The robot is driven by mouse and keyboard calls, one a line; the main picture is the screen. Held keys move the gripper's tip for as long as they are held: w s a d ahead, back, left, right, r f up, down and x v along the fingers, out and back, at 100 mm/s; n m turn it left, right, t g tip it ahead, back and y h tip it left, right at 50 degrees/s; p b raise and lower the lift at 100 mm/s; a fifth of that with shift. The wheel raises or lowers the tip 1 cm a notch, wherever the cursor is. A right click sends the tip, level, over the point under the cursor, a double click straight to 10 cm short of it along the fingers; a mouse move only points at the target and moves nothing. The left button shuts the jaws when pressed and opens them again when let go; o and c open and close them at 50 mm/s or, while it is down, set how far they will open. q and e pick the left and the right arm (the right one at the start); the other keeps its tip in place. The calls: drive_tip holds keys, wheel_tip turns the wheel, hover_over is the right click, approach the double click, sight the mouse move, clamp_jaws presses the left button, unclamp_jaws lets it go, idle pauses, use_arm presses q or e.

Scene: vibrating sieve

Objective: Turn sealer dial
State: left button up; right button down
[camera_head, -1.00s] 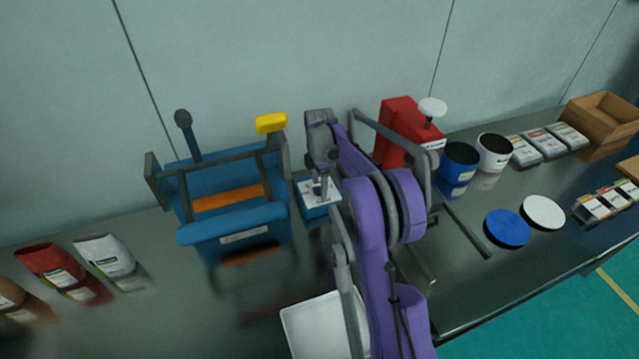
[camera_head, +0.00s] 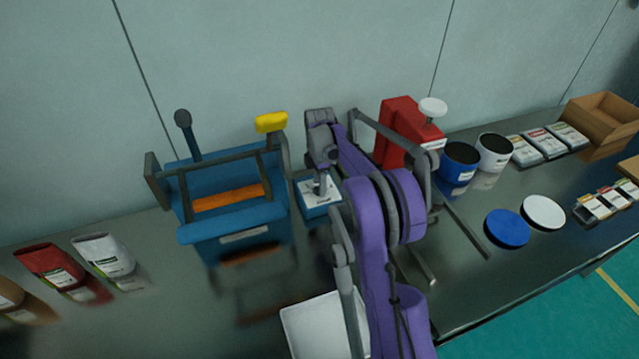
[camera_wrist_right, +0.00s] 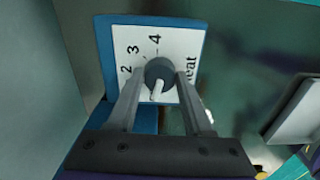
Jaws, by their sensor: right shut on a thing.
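The dial (camera_wrist_right: 159,72) is a dark round knob with a white pointer mark. It sits on a white face with the numbers 2, 3, 4 and "Heat" in the right wrist view. The white mark lies on the knob's side away from the 4. The face belongs to a small blue box (camera_head: 309,209) beside the blue frame machine (camera_head: 235,213) in the head view. My right gripper (camera_wrist_right: 160,76) is shut on the knob, one finger on each side. In the head view my right gripper (camera_head: 322,187) hides the knob. My left gripper is out of view.
The blue machine with a yellow handle (camera_head: 271,122) stands close to my right gripper's left. A red device (camera_head: 398,130) stands behind my right arm. A white tray (camera_head: 305,330) lies in front. Blue and white cups and lids are to the right.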

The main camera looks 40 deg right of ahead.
drive_tip(key=m+b, duration=0.1)
drive_tip(key=m, duration=0.2)
drive_tip(key=shift+f, duration=0.1)
drive_tip(key=m, duration=0.4)
drive_tip(key=shift+b, duration=0.3)
drive_tip(key=m, duration=0.3)
drive_tip(key=shift+m, duration=0.3)
drive_tip(key=m+b, duration=0.1)
drive_tip(key=m, duration=0.2)
drive_tip(key=shift+m, duration=0.3)
drive_tip(key=m, duration=0.3)
drive_tip(key=shift+m, duration=0.4)
use_arm(q)
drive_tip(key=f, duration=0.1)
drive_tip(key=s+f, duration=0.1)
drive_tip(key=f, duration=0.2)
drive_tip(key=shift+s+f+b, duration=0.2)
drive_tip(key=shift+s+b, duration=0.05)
drive_tip(key=shift+b, duration=0.05)
use_arm(e)
drive_tip(key=m, duration=0.4)
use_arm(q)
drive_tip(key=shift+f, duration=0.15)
use_arm(e)
drive_tip(key=m, duration=0.4)
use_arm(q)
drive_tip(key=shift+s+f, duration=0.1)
use_arm(e)
drive_tip(key=shift+m, duration=1.9)
